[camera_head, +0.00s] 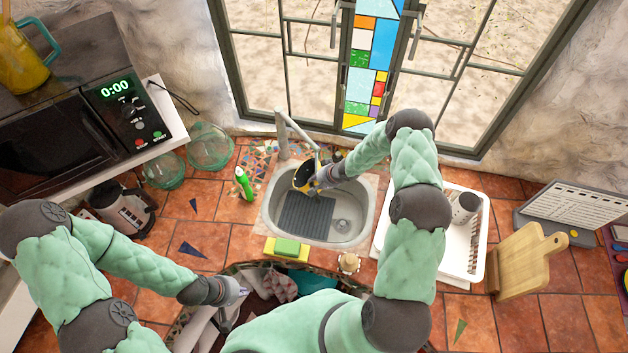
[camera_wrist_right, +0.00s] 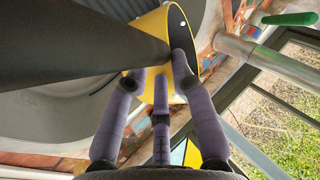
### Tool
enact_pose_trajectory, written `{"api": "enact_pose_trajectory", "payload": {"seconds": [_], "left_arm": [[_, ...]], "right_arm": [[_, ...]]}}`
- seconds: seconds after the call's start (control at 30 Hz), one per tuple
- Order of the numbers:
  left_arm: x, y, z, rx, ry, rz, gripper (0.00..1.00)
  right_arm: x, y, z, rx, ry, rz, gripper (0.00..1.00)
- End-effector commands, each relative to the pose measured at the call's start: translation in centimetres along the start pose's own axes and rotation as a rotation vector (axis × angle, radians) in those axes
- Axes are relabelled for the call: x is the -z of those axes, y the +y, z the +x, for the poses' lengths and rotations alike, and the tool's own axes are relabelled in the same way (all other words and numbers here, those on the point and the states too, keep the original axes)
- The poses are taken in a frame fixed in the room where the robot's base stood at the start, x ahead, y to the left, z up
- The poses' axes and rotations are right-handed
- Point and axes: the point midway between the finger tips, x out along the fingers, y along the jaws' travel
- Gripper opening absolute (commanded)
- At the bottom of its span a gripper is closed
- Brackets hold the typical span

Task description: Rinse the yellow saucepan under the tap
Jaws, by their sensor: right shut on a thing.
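The yellow saucepan (camera_head: 299,184) is tilted over the grey sink (camera_head: 268,214), its dark inside showing, near the end of the tap (camera_head: 282,135). My right gripper (camera_head: 319,178) is shut on the saucepan. In the right wrist view, the saucepan's yellow side (camera_wrist_right: 152,24) and its dark handle (camera_wrist_right: 75,55) lie at the fingers (camera_wrist_right: 160,75), and the tap (camera_wrist_right: 268,62) shows at the right. I cannot make out any water. My left gripper (camera_head: 236,296) is low in front of the counter, away from the saucepan; its finger opening is unclear.
A dark ridged mat (camera_head: 306,216) lies in the sink. A green bottle (camera_head: 243,183) stands left of it, and a sponge (camera_head: 287,246) and brush (camera_head: 348,262) in front. A white dish rack (camera_head: 481,243) stands right, a cutting board (camera_head: 525,262) beyond. Glass bowls (camera_head: 208,147) sit left.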

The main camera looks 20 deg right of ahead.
Motion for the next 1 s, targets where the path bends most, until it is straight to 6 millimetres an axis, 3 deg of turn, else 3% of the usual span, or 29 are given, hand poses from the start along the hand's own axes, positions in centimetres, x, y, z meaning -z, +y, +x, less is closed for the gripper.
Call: {"api": "enact_pose_trajectory", "payload": {"seconds": [0.27, 1.0], "left_arm": [[0.0, -0.3, 0.9, 0.000, 0.000, 0.000, 0.00], [0.2, -2.3, 6.6, 0.000, 0.000, 0.000, 0.00]], "right_arm": [[-0.6, 0.0, -0.1, 0.003, 0.002, -0.001, 0.00], [-8.2, 0.0, -2.0, 0.003, 0.003, -0.001, 0.00]]}}
